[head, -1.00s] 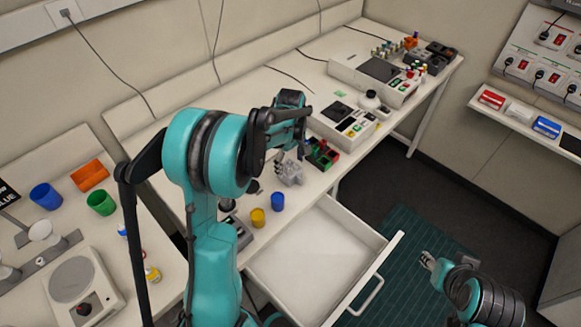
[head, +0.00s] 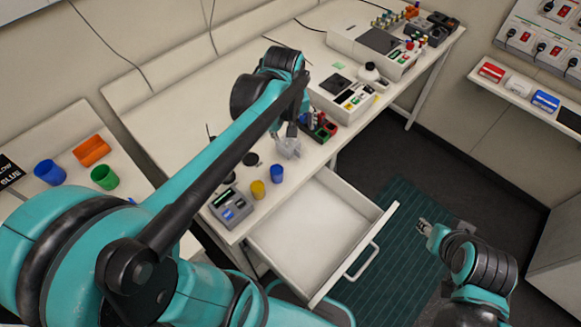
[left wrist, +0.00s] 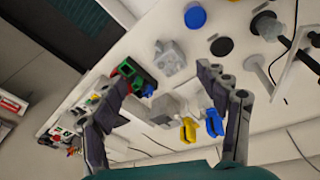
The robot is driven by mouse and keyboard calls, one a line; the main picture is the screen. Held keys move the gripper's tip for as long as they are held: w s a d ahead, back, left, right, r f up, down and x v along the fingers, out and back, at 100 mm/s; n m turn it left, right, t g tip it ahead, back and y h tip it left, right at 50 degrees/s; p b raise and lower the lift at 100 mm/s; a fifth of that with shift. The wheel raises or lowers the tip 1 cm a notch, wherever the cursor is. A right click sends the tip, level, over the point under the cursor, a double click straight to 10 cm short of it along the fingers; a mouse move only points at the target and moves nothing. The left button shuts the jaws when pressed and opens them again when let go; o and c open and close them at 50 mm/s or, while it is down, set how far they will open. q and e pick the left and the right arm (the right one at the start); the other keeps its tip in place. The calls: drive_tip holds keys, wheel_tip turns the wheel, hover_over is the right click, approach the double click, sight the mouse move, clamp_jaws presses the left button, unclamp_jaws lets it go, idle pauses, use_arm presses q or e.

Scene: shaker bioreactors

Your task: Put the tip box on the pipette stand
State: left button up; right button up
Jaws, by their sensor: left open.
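A small pale grey, boxy block (head: 290,147) stands on the bench near the front edge, above the open drawer; it looks like the tip box. In the left wrist view the block (left wrist: 171,59) lies just ahead of the fingers, apart from them. My left gripper (head: 286,128) is open above the bench beside it; its fingers spread wide in the wrist view (left wrist: 170,85). Another grey piece (left wrist: 165,107) with yellow and blue parts shows between the fingers, perhaps the pipette stand; I cannot tell. My right gripper (head: 424,227) hangs over the floor mat, too small to read.
Dark round discs (head: 250,159) lie left of the block. An open, empty drawer (head: 315,222) juts out below. The bench's back left is clear.

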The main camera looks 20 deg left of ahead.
use_arm(q)
drive_tip(key=s+d+f+m+t, duration=0.1)
drive_tip(key=s+d+m+t, duration=0.3)
drive_tip(key=s+m, duration=0.4)
drive_tip(key=shift+s+d+f, duration=0.4)
drive_tip(key=shift+s, duration=1.5)
